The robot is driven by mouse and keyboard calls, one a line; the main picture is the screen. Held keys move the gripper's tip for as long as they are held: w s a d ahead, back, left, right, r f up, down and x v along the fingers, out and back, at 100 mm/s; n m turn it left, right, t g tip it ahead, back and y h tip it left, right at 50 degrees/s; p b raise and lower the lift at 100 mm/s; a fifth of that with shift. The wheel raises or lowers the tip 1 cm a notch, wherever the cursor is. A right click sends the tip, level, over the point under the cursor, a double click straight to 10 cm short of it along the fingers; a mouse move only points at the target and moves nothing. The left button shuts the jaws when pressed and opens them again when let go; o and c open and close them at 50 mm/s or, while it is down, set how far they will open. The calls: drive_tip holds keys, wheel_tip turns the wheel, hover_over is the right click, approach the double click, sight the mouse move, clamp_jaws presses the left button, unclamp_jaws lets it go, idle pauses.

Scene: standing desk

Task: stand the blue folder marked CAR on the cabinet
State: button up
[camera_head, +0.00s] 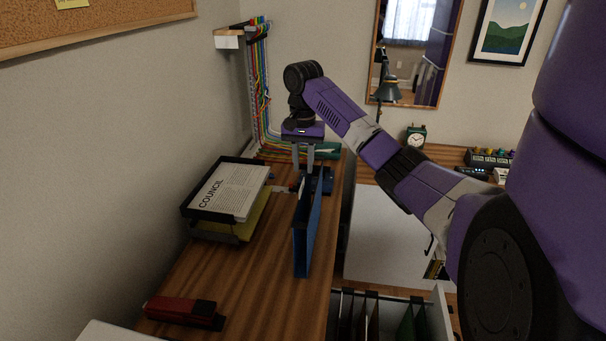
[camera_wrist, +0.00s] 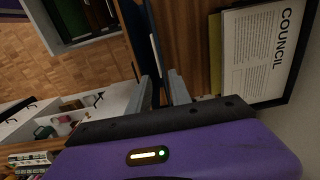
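The blue folder (camera_head: 307,235) stands upright, narrow end toward me, over the wooden cabinet top (camera_head: 245,275) near its right edge. I cannot tell whether its bottom touches the wood. My gripper (camera_head: 303,172) points down at the folder's far upper part, its fingers close together there. In the wrist view my gripper (camera_wrist: 161,80) has one finger on each side of the folder (camera_wrist: 136,25) and appears shut on it. The CAR marking is not readable in either view.
A paper tray (camera_head: 228,190) marked COUNCIL stands left of the folder. A red and black object (camera_head: 185,312) lies at the front left. An open drawer with hanging files (camera_head: 385,315) is at the lower right. Coloured cables (camera_head: 262,90) run down the back wall.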

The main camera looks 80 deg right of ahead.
drive_tip(key=shift+r, duration=1.3)
drive_tip(key=shift+s, duration=0.15)
